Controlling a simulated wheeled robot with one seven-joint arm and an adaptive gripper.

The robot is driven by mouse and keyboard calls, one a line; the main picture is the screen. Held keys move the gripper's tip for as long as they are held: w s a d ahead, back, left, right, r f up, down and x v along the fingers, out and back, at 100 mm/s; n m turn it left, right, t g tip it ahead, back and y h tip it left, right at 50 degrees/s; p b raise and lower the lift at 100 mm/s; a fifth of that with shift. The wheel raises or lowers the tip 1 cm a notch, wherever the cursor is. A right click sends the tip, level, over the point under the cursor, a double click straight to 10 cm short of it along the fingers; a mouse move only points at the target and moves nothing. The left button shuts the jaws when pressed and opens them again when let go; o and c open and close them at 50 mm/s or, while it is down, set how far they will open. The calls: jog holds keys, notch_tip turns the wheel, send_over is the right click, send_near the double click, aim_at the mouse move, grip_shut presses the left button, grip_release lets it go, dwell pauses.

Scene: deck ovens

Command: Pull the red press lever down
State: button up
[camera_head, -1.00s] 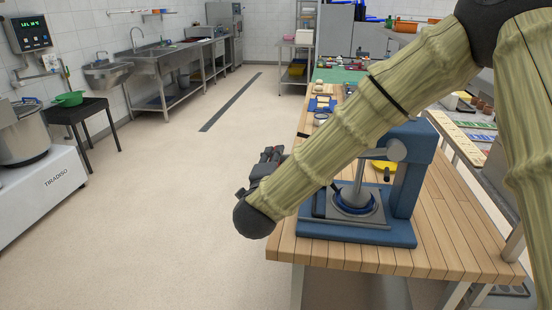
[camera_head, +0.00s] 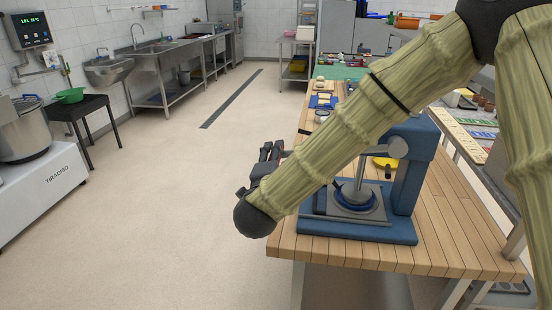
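The blue press (camera_head: 408,180) stands on the wooden table, with a round plate in its base (camera_head: 355,201) and a grey vertical shaft above it. A grey round joint (camera_head: 397,146) shows on its side. No red lever shows; my arm crosses in front of the press and covers part of it. My gripper (camera_head: 271,150) is left of the press, beyond the table's left edge, pointing away from the camera. Its two dark fingers appear apart with nothing between them. It does not touch the press.
The wooden table (camera_head: 455,245) carries a yellow round thing (camera_head: 385,163) behind the press and small items farther back. The floor left of the table is clear. A side counter with coloured trays (camera_head: 480,135) stands at the right.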

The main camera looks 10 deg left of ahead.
jog(key=s+a, duration=0.1)
jog(key=s, duration=1)
jog(key=shift+s+a, duration=0.15)
jog(key=shift+s, duration=0.2)
